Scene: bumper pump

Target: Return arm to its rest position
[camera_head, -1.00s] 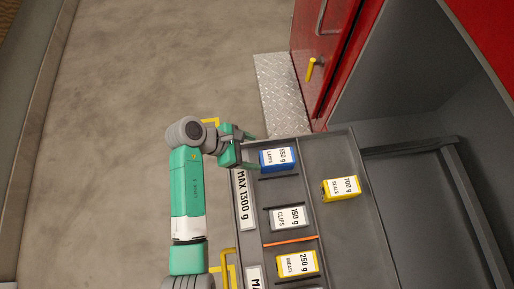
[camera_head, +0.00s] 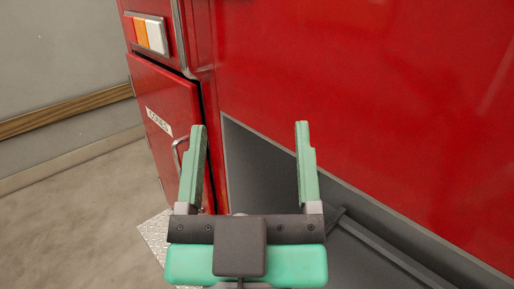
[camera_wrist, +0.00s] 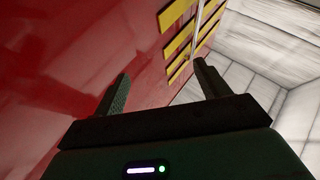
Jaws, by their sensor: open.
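My gripper (camera_head: 248,165) stands raised in the lower middle of the head view, its two green fingers pointing up and wide apart. Nothing is between the fingers. It is in front of the red vehicle body (camera_head: 370,90) and the dark open compartment (camera_head: 265,185). In the wrist view my gripper (camera_wrist: 160,90) also shows apart and empty, with the red side and yellow stripes (camera_wrist: 180,40) beyond it. The tray with the labelled boxes is out of view now.
A red door (camera_head: 170,125) with a label and a handle is left of the gripper. A metal tread plate (camera_head: 155,235) lies below it. Bare floor (camera_head: 80,220) is at the left. A pale wall and ceiling (camera_wrist: 265,60) show in the wrist view.

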